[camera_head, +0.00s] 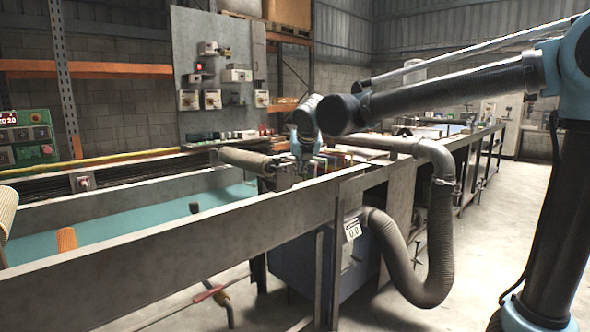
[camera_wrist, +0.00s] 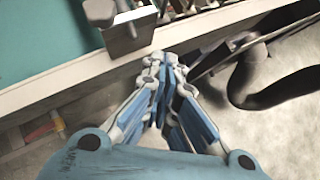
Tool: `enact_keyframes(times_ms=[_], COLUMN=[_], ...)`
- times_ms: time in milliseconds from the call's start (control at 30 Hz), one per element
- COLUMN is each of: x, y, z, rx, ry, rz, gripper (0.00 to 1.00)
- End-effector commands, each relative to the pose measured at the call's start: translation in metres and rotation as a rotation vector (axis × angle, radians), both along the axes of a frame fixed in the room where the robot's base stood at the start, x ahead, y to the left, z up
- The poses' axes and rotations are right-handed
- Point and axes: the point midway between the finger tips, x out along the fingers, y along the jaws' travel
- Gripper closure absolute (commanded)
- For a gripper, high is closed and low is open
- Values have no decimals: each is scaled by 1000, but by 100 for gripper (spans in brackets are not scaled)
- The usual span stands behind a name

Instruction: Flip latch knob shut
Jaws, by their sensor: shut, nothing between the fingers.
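In the wrist view, my gripper (camera_wrist: 163,62) has its blue-grey fingers drawn together with nothing between them. The tips are over or close to the long pale metal rail (camera_wrist: 50,90). Above and left of them is a grey metal bracket (camera_wrist: 128,38) with a rounded dark grey knob-like piece (camera_wrist: 100,12); I cannot tell surely that this is the latch knob. The fingertips appear apart from both. In the head view, my gripper (camera_head: 304,150) is small and partly hidden, close to the bracket (camera_head: 284,177) at the end of a grey-brown roller (camera_head: 245,161).
A teal conveyor bed (camera_head: 130,225) lies behind the long metal side wall (camera_head: 190,238). A thick grey hose (camera_head: 440,245) curves down beside a blue box (camera_head: 345,262) with a label. Several small items crowd the rail behind my gripper. Open floor lies at the right.

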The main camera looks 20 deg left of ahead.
Motion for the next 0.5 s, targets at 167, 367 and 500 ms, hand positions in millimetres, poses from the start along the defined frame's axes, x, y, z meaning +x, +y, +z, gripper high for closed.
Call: enact_keyframes(times_ms=[167,367,500], x=[-9,-17,-20], y=[-21,-39,-48], z=[22,43,52], rx=[0,1,1], ry=[0,0,0], rz=[0,1,1], gripper=[100,100,100])
